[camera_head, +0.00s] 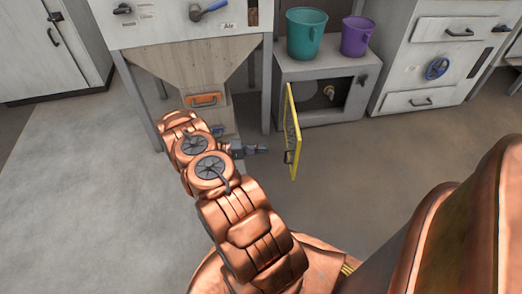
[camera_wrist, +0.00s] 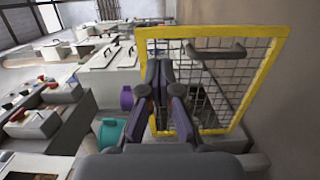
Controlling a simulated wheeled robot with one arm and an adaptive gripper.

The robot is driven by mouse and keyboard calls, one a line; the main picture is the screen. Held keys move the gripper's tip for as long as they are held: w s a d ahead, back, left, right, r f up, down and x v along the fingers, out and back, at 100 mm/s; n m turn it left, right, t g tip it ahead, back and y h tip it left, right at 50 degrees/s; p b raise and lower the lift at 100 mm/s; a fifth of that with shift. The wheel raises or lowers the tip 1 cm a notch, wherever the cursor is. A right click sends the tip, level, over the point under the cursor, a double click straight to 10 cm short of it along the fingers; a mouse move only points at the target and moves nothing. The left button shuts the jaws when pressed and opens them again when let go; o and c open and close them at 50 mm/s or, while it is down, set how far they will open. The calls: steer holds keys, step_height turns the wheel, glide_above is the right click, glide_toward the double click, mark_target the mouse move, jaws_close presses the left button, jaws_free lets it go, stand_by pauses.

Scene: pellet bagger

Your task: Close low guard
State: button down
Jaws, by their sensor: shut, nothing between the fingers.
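The low guard (camera_head: 292,135) is a yellow-framed mesh panel. It stands swung open, out in front of a low grey cabinet (camera_head: 290,72) whose dark opening (camera_head: 338,95) is exposed. In the wrist view the guard (camera_wrist: 268,62) fills the upper right, with its dark bar handle (camera_wrist: 215,51) near the top edge. My gripper (camera_head: 264,149) is shut and empty, just left of the guard in the head view and pointing towards it. In the wrist view my gripper's fingers (camera_wrist: 165,72) overlap the guard's left part; whether they touch it is unclear.
A teal bucket (camera_head: 306,36) and a purple bucket (camera_head: 356,37) stand on the low cabinet. A hopper stand (camera_head: 195,62) with an orange handle (camera_head: 203,100) is on the left. A white cabinet (camera_head: 425,75) with a blue wheel is on the right. Floor right of the guard is clear.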

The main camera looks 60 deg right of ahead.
mark_target(297, 147)
steer(key=b+x, duration=0.2)
steer(key=x, duration=0.7)
steer(key=shift+s+d+f+b, duration=0.1)
steer(key=shift+s+b, duration=0.15)
steer(key=shift+b, duration=0.15)
steer(key=shift+s+d, duration=0.4)
steer(key=shift+s, duration=0.1)
